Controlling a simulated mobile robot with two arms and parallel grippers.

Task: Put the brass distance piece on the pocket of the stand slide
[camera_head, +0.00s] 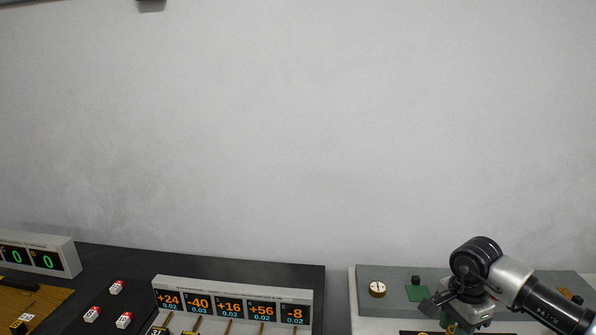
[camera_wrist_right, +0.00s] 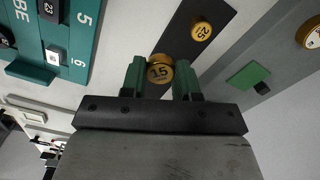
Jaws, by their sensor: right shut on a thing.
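My right gripper (camera_wrist_right: 158,68) has green fingers and is shut on a round brass piece marked 15 (camera_wrist_right: 160,72). A bit more brass shows just behind that piece. Another brass piece, marked 25 (camera_wrist_right: 202,31), sits on a dark strip beyond the fingers. In the head view my right gripper (camera_head: 458,316) is low at the right, over the grey bench part, and its fingertips are partly cut off by the lower edge. I cannot make out the stand slide's pocket for sure in either view. My left gripper is not in view.
A display row (camera_head: 230,306) shows several orange numbers. Small red-and-white blocks (camera_head: 117,287) lie on the dark bench. A white-topped brass disc (camera_head: 377,289) and a green pad with a black knob (camera_head: 417,293) are left of my right arm. A teal numbered rack (camera_wrist_right: 72,35) is at left.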

